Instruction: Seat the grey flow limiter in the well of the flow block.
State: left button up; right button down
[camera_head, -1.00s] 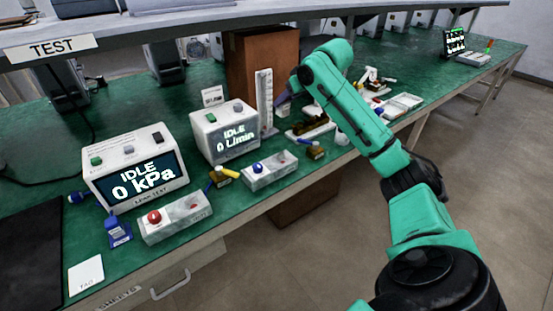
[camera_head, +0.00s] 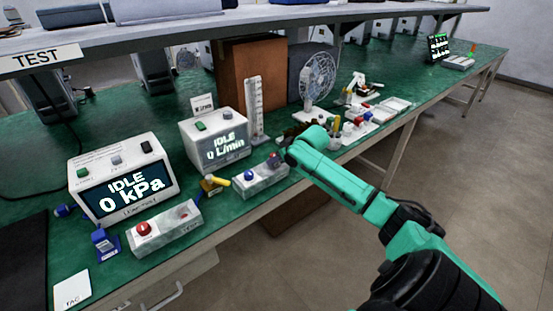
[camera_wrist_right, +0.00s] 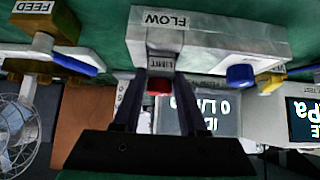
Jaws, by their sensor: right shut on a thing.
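The flow block (camera_head: 262,182) is a pale grey block with a blue knob on its left part, near the table's front edge. In the right wrist view the flow block (camera_wrist_right: 228,48) lies across the top, with its FLOW label. My right gripper (camera_wrist_right: 160,76) is shut on the grey flow limiter (camera_wrist_right: 163,58), marked LIMIT, which has a red part. The limiter overlaps the block's end away from the blue knob; I cannot tell whether it is above the well or in it. The well is hidden. My left gripper is not in view.
The flow meter box (camera_head: 215,142) reads IDLE 0 L/min behind the block, beside an upright gauge (camera_head: 254,110). A second box (camera_head: 122,185) reads IDLE 0 kPa. A block with a red knob (camera_head: 165,228) stands left. A fan (camera_head: 318,77) and small parts stand further back right.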

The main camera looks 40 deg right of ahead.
jog(key=shift+c, duration=2.2)
grip_release()
jog(key=shift+s+r, duration=0.1)
